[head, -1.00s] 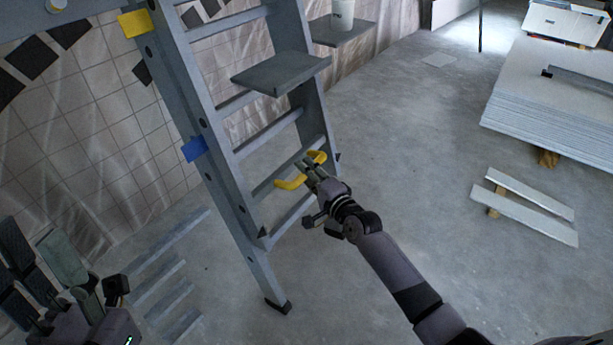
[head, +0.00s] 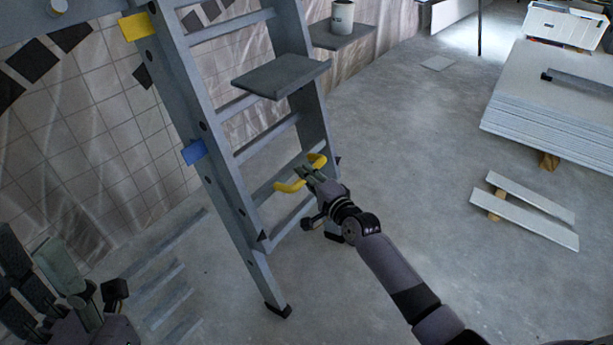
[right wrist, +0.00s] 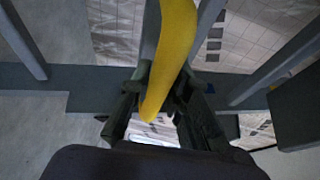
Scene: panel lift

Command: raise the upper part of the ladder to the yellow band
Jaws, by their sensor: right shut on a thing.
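The grey ladder (head: 188,92) stands upright and slightly tilted in the head view. A yellow band (head: 135,25) is near the top of its left rail. A blue band (head: 194,152) sits lower on the same rail. A yellow handle (head: 289,186) is on a low rung. My right gripper (head: 308,172) is shut on this handle, which passes between the fingers in the right wrist view (right wrist: 172,50). My left gripper (head: 50,285) is at the lower left, away from the ladder, with its fingers apart and nothing seen between them.
A grey platform (head: 281,76) sticks out from the ladder, with a white cup (head: 342,15) on a shelf (head: 341,36) behind. Stacked panels (head: 550,110) and white boards (head: 525,215) lie at the right. Grey strips (head: 165,285) lie at lower left. The middle floor is clear.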

